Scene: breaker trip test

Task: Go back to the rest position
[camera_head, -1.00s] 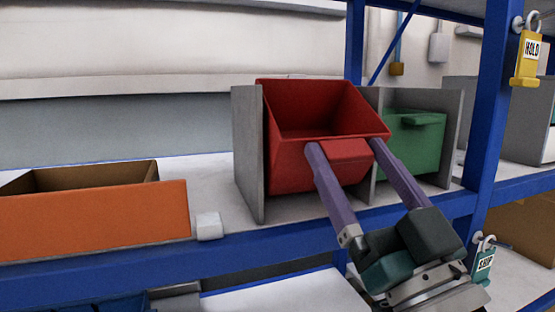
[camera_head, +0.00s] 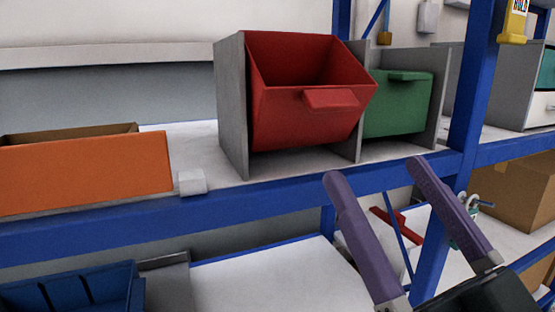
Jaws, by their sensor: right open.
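My right gripper (camera_head: 375,172) is open and empty at the lower right, its two purple fingers pointing up and to the left. It is apart from the red bin (camera_head: 300,120), in front of and below the shelf edge. The red bin sits tilted forward between grey divider panels on the shelf, with its front handle (camera_head: 332,99) showing. The green bin (camera_head: 400,105) sits in the compartment to its right. My left gripper is not in view.
A blue shelf beam (camera_head: 250,198) runs across the front, and a blue upright (camera_head: 468,110) stands at the right. An orange box (camera_head: 85,172) and a small white block (camera_head: 192,182) are on the shelf. A blue bin (camera_head: 75,288) and a cardboard box (camera_head: 520,190) are lower down.

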